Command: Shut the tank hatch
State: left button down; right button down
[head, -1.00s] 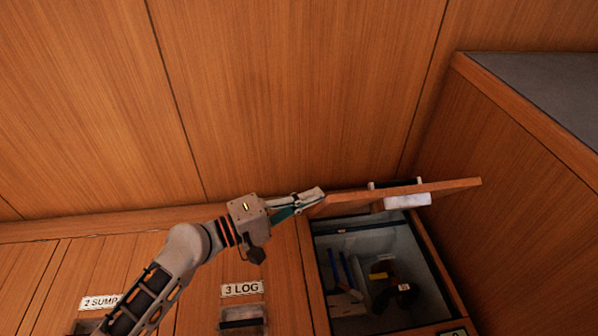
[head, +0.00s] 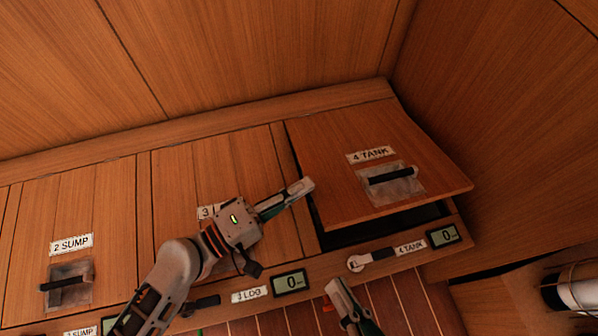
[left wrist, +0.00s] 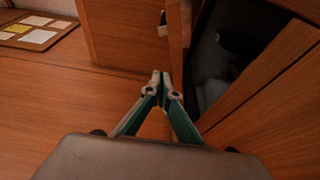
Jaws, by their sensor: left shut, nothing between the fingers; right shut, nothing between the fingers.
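The tank hatch (head: 345,190) is a wooden lid labelled 4 TANK with a black handle (head: 390,175) in a clear recess. It is partly lowered, its front edge raised above the frame, and a dark gap (head: 385,225) shows beneath it. My left gripper (head: 306,186) is shut and empty by the lid's left edge; I cannot tell whether it touches. In the left wrist view its fingertips (left wrist: 161,80) are together, with the dark opening (left wrist: 225,50) to the right. My right gripper (head: 334,288) is shut and empty at the bottom, in front of the hatch row.
A latch (head: 357,264) and a display (head: 444,236) sit on the front rail below the hatch. The sump hatch (head: 110,265) lies flat to the left; my left arm partly hides the log hatch (head: 180,200). A wooden wall (head: 490,110) rises close on the right.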

pick_arm(q)
jog(key=shift+f, duration=0.15)
dwell(0.3)
jog(key=v, duration=1.2)
